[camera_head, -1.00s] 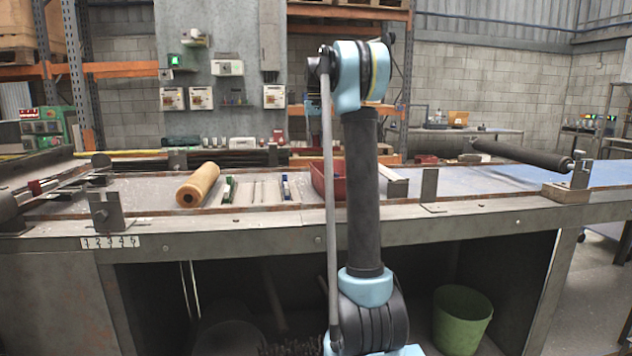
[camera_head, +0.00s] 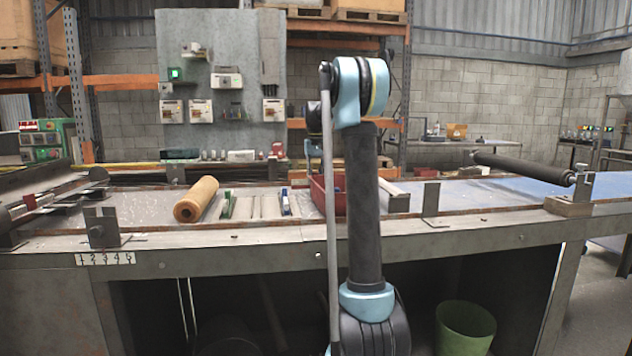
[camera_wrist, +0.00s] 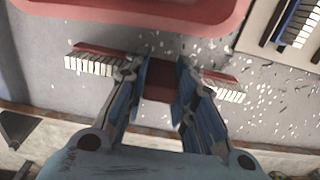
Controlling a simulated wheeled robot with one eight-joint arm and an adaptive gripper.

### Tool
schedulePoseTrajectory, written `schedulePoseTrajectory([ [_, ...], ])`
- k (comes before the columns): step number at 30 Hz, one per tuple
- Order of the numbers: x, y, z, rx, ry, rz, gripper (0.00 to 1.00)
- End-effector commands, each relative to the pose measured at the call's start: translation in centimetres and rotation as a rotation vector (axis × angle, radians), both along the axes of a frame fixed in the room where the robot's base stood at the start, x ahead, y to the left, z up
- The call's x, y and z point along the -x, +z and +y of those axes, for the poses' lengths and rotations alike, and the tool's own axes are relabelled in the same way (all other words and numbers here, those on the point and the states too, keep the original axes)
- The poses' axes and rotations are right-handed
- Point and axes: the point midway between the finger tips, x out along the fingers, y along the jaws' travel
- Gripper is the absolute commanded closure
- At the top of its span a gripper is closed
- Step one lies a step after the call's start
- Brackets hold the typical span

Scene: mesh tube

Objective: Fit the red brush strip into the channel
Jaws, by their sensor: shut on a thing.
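In the wrist view my gripper (camera_wrist: 166,63) is shut on the middle of the red brush strip (camera_wrist: 222,81). The strip has a red back and white bristles, and sticks out past both fingers. Its middle is partly hidden by the fingers, with a dark red part between them. The strip is above a grey surface littered with white flecks; I cannot tell the gap. In the head view my arm hides the gripper and strip. I cannot single out the channel for certain in either view.
A red bin (camera_head: 318,195) stands behind my arm; its rim (camera_wrist: 120,14) is close ahead in the wrist view. A blue brush strip (camera_head: 286,202) and green one (camera_head: 227,204) lie on a pale rack, beside a tan roller (camera_head: 196,198). A dark roller (camera_head: 522,167) is at right.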

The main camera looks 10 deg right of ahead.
Motion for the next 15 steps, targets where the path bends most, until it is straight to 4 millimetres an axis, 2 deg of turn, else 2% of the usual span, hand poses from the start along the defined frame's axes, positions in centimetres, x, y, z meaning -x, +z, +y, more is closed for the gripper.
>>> schedulePoseTrajectory([
  [15, 0.01, -0.81, 0.03, 0.0, 0.0, 0.0, 1.0],
])
